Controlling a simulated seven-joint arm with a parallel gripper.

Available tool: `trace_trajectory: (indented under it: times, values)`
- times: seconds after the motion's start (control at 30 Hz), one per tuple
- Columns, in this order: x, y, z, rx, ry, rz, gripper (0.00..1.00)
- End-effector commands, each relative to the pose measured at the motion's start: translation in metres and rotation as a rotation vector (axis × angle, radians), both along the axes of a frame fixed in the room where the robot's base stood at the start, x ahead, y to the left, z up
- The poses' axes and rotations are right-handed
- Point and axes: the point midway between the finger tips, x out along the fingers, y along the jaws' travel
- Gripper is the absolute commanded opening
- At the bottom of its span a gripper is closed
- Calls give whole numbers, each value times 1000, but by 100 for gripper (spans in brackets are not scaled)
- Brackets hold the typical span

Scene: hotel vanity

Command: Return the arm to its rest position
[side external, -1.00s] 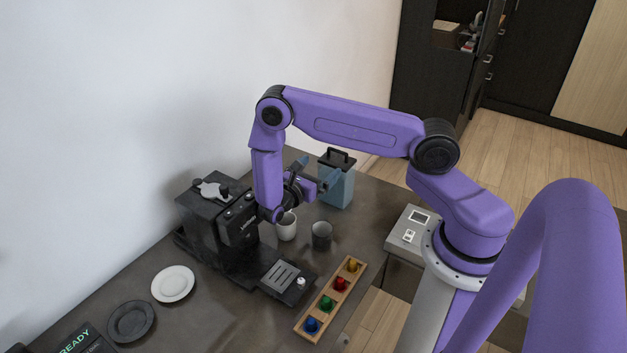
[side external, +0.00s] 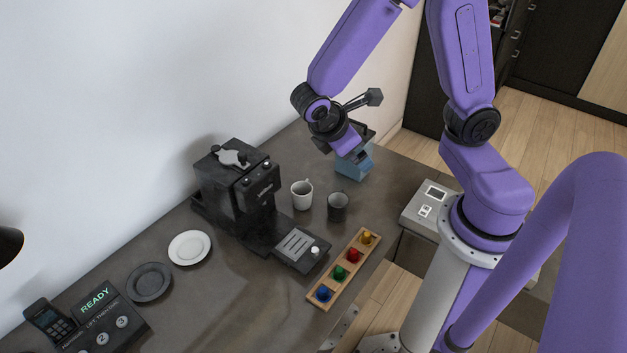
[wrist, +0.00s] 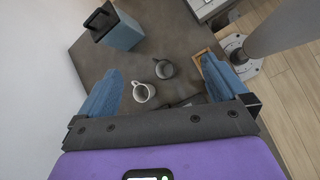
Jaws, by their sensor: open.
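My gripper (side external: 343,146) is raised above the back right part of the counter, pointing down, in the side view. In the wrist view its two blue fingers (wrist: 161,70) are spread wide apart with nothing held between them. Below, between the fingers, a white mug (wrist: 143,92) and a dark grey mug (wrist: 162,69) stand apart on the counter. The blue canister (wrist: 121,32) with a black handle lies beyond the left finger. In the side view my gripper partly hides this canister (side external: 362,168).
A black coffee machine (side external: 232,190) stands left of the white mug (side external: 301,196) and grey mug (side external: 337,207). A wooden rack (side external: 335,288) holds several coloured pieces. A white plate (side external: 189,248), dark plate (side external: 149,282) and READY panel (side external: 100,315) are at front left.

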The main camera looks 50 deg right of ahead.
Motion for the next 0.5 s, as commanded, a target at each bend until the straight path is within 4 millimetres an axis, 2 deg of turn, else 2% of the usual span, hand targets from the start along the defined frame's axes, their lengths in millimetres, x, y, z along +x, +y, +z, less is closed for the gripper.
trace_trajectory:
  times: [0.3,0.5]
  values:
    - [-73,38,31,404,-59,-8,100]
    - [-110,51,44,609,-59,-14,100]
